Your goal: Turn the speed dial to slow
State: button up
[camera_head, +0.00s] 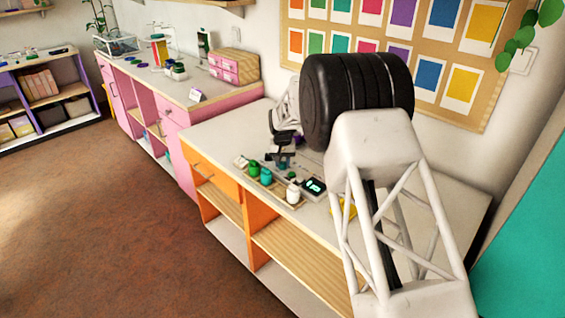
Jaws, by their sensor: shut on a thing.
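My gripper (281,157) is small in the view, low over the far part of the orange-fronted bench. Its dark fingers are shut on a small dark thing at the bench top; the fingers largely hide it. I cannot make out a speed dial or its marks, nor tell whether the held thing is the dial. A small dark device with a lit green display (314,187) stands on the bench to the right and nearer. I cannot read its display.
Green bottles (254,168), a teal one (266,177) and a white bottle (293,192) stand in a tray close to my gripper. A yellow item (343,209) lies partly behind my arm. A pink bench (240,92) adjoins at the left. My arm hides much of the right bench.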

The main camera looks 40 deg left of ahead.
aim_at(282, 163)
jog(key=shift+r, duration=0.15)
jog(key=o, duration=0.9)
jog(key=shift+o, duration=0.2)
jog(key=shift+r, duration=3.85)
